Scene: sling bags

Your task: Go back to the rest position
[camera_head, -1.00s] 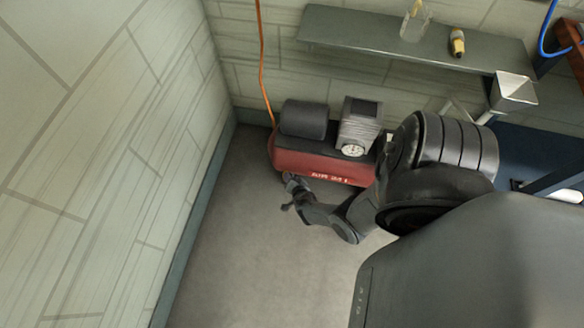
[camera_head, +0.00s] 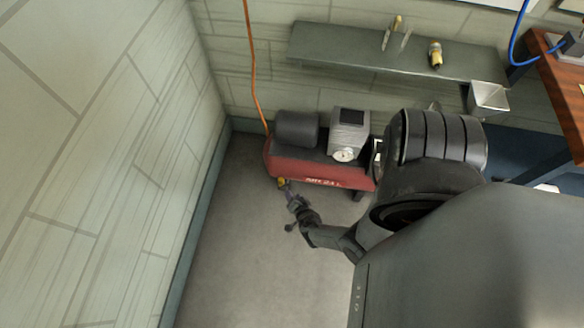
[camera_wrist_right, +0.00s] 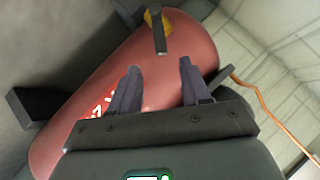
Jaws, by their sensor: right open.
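My right gripper (camera_head: 288,192) is in front of the red air compressor (camera_head: 318,171) in the head view. In the right wrist view the two dark fingers of my right gripper (camera_wrist_right: 158,75) stand apart with nothing between them. The red tank (camera_wrist_right: 175,50) fills the space behind the fingers there. A yellow fitting with a dark lever (camera_wrist_right: 158,28) sits on the tank beyond the fingertips. The yellow fitting also shows in the head view (camera_head: 282,184), close to the gripper. Whether the gripper touches it cannot be told. My left gripper is in neither view.
An orange hose (camera_head: 250,70) runs up the wall from the compressor. A grey shelf (camera_head: 350,50) with a yellow item (camera_head: 435,54) is above. A wooden surface (camera_head: 560,90) is at the right. Grey floor (camera_head: 235,250) is free in front.

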